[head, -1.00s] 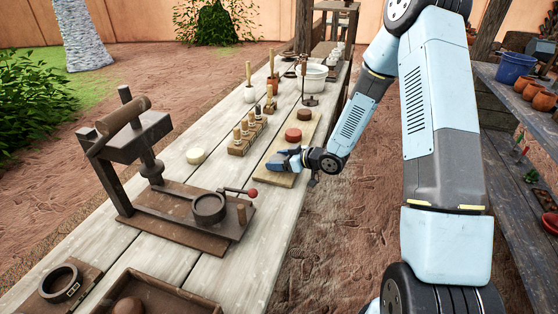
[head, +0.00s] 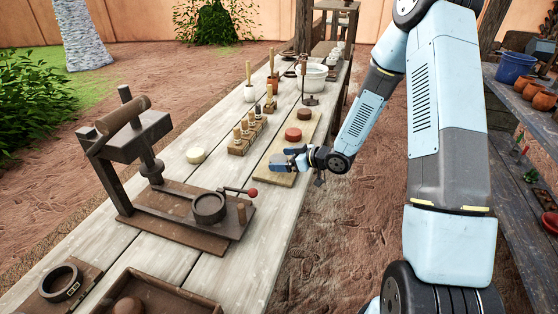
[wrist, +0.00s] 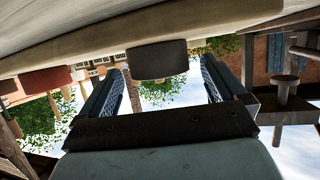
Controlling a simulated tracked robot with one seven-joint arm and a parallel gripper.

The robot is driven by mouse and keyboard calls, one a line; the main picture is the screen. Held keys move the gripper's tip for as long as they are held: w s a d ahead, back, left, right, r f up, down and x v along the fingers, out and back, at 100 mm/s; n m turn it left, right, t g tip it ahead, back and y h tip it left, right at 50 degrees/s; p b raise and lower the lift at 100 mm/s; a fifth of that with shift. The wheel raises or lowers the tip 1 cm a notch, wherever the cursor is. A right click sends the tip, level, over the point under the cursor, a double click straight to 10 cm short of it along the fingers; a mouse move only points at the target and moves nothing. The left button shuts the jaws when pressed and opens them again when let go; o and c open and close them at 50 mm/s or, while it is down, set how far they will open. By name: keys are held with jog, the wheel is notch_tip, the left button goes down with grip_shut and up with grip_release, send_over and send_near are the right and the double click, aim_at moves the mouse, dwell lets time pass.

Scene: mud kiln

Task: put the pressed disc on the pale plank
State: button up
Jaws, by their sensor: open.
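The pale plank (head: 272,177) lies along the right side of the table and shows across the top of the wrist view, which is upside down (wrist: 120,50). A grey disc (wrist: 158,62), which looks like the pressed disc, rests on the plank's near part. It shows small in the head view (head: 277,160). My gripper (head: 284,159) is open and low over the plank, with the disc ahead of it, in line with the gap between its fingers (wrist: 163,75). A red-brown disc (head: 293,134) and a dark brown disc (head: 304,114) sit farther along the plank.
A wooden press (head: 135,140) with a ring mould (head: 209,206) stands nearer on the table. A cream disc (head: 196,155) and a rack of stamps (head: 244,138) lie left of the plank. A white bowl (head: 312,75) stands farther back. Open ground lies right of the table.

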jog(key=v, duration=0.9)
jog(key=shift+s+d+r, duration=0.15)
jog(key=shift+d, duration=0.15)
jog(key=shift+d+r, duration=0.1)
jog(key=s+d+r+m+t+h, duration=0.1)
jog(key=s+d+r+m+h, duration=0.15)
jog(key=d+r+h, duration=0.5)
jog(key=s+d+r+m+t+h, duration=0.1)
jog(key=d+r+m+h, duration=0.3)
jog(key=r, duration=0.7)
jog(key=s+r+m+g, duration=0.1)
jog(key=s+r, duration=0.3)
jog(key=s, duration=0.8)
jog(key=s+r+m+g, duration=0.2)
jog(key=s+r+m, duration=0.2)
jog(key=s, duration=0.9)
jog(key=shift+r, duration=0.8)
jog(key=shift+c, duration=0.4)
